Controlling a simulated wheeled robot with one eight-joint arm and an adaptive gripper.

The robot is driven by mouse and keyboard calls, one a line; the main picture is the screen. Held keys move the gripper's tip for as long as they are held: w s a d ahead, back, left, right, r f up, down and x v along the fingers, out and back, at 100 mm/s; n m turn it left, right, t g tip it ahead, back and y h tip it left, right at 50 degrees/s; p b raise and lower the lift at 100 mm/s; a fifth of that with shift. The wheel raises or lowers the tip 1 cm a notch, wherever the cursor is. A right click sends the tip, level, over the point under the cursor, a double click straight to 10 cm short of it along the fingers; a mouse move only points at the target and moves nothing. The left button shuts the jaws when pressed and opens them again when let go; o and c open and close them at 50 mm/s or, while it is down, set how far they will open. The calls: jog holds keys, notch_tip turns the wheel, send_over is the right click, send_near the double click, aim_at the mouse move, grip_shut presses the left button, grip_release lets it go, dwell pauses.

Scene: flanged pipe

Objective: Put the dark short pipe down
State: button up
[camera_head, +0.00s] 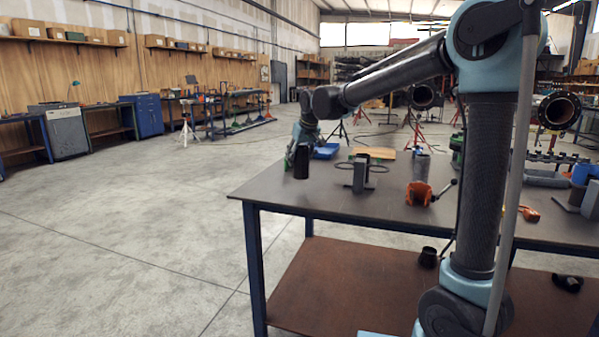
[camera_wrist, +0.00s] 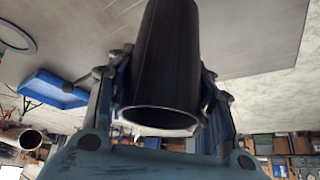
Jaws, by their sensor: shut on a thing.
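The dark short pipe (camera_head: 301,164) is upright at the far left part of the grey workbench (camera_head: 330,198). My gripper (camera_head: 292,158) is at its left side, partly hidden behind it. In the wrist view the pipe (camera_wrist: 168,60) is between the two fingers of my gripper (camera_wrist: 163,88), with its round open end towards the camera. The fingers are shut on it. Its far end lies against the bench top in the picture, but I cannot tell whether it touches the bench.
A grey metal stand (camera_head: 361,174) and dark rings are just right of the pipe. A blue tray (camera_head: 326,151) is behind it, also in the wrist view (camera_wrist: 52,88). An orange clamp (camera_head: 419,193) is further right. Bare bench lies in front of the pipe.

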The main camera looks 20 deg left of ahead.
aim_at(305, 149)
jog(key=shift+f, duration=2.2)
jog(key=o, duration=1.4)
jog(key=shift+c, duration=0.2)
jog(key=v, duration=1.2)
jog(key=shift+r, duration=0.1)
